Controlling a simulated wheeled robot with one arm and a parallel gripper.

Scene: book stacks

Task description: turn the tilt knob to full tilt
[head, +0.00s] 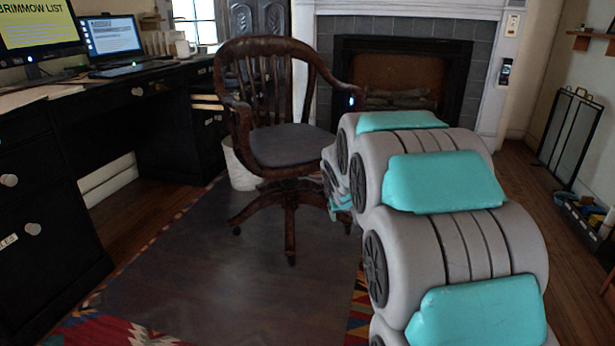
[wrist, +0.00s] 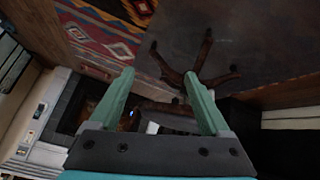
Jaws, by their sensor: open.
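The wooden swivel chair (head: 285,148) with a grey seat stands on a dark floor mat, left of my arm. I cannot make out a tilt knob on it or elsewhere. A small blue-lit spot shows by the end of its right armrest; I cannot tell what it is. In the wrist view, my gripper (wrist: 158,74) is open, its two green fingers apart with nothing held between them. The chair's legs (wrist: 196,65) show beyond the fingertips, and dark parts between the fingers are too dim to tell.
A white bin (head: 240,168) stands behind the chair. A fireplace (head: 400,75) is at the back. The dark mat (head: 230,270) before the chair is clear.

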